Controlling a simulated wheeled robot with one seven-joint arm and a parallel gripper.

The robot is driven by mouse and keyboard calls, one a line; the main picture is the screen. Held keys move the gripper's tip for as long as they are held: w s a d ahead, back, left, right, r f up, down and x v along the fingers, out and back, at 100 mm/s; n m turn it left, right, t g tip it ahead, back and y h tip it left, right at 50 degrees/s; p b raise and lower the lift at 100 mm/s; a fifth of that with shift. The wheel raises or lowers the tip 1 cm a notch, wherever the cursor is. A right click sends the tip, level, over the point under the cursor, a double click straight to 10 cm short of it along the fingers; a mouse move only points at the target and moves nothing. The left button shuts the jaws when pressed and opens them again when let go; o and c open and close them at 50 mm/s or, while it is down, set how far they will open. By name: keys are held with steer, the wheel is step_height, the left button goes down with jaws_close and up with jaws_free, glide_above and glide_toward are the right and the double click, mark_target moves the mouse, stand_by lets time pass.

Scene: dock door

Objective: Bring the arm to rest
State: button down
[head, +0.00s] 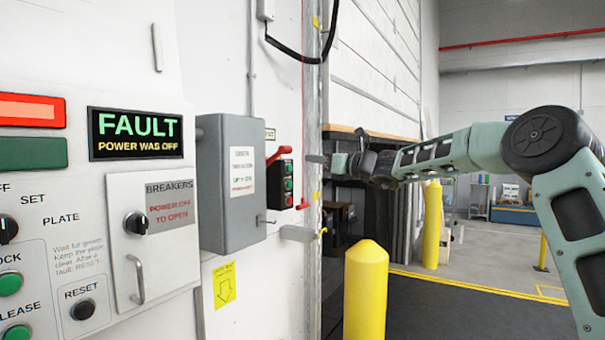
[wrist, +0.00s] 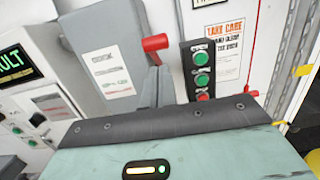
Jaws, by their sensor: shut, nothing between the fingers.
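My arm (head: 450,155) reaches in from the right, roughly level, toward the wall. My gripper (head: 318,160) is shut and empty, its tip a little right of the push-button box (head: 287,182) in the head view. In the wrist view the grey fingers (wrist: 160,82) stand upright just below the end of a red handle (wrist: 155,42). I cannot tell from that view whether they touch. In the head view the red handle (head: 278,155) sticks out to the left of my gripper, with a visible gap.
A grey switch box (head: 230,225) and a control panel (head: 75,180) with a FAULT display (head: 135,133) are on the left wall. A yellow bollard (head: 366,290) stands below my gripper. Another bollard (head: 432,225) is farther back. The floor at right (head: 480,310) is clear.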

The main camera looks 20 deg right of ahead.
steer(key=shift+s+d+r, duration=0.35)
steer(key=shift+s+d, duration=0.1)
steer(key=shift+s, duration=0.15)
